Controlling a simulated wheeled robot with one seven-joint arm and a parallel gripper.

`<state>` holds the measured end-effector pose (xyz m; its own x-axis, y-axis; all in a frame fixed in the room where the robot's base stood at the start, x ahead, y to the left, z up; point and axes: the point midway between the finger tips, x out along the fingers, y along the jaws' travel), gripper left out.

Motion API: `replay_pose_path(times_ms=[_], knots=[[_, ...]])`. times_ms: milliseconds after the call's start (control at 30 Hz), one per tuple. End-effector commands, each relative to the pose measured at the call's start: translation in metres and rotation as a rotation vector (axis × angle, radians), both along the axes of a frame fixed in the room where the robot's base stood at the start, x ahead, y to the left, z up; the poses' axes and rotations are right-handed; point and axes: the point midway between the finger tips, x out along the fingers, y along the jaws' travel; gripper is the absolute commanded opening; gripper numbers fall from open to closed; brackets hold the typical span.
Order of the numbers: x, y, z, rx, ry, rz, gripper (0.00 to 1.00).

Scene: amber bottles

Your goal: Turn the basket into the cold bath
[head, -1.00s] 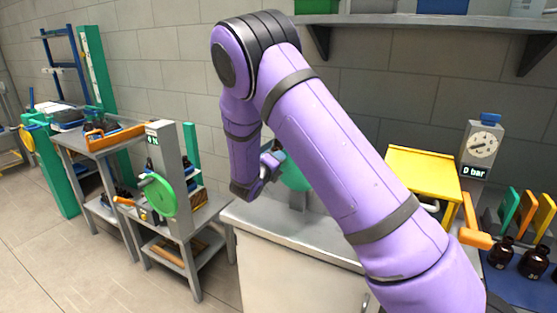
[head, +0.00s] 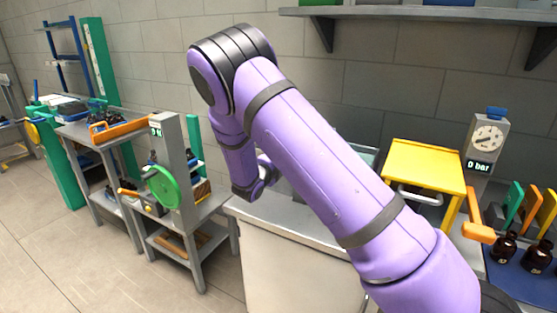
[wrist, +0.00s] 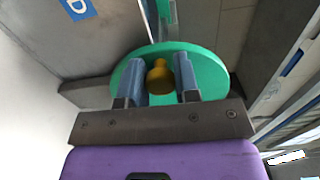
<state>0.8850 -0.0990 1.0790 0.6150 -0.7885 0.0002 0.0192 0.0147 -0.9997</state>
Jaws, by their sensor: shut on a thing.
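My gripper (head: 265,178) is low beside my forearm in the head view, over the pale cabinet (head: 285,226). In the wrist view my gripper (wrist: 160,72) has its two fingers on either side of an amber-yellow knob (wrist: 160,78), shut on it. The knob stands on a round green disc (wrist: 213,72), which lies behind the fingers. My arm hides most of the cabinet top and the disc in the head view. I cannot make out the basket or the cold bath for sure.
A yellow stand (head: 425,165) and a gauge reading 0 bar (head: 487,140) are at the right, with dark bottles (head: 534,262) near them. A bench with a green wheel (head: 166,186) stands at the left. The floor (head: 85,250) is clear at the front left.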

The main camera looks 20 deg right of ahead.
Motion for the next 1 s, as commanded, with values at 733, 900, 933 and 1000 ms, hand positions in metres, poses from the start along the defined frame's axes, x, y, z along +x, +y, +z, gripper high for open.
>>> replay_pose_path(times_ms=[733, 900, 933, 1000], knots=[[-0.0003, 0.0009, -0.0085, -0.068, 0.09, 0.002, 0.0], [-0.0003, 0.0009, -0.0084, -0.068, 0.09, 0.002, 0.0], [-0.0004, 0.001, -0.0084, -0.068, 0.09, 0.002, 0.0], [-0.0004, 0.001, -0.0084, -0.068, 0.09, 0.002, 0.38]])
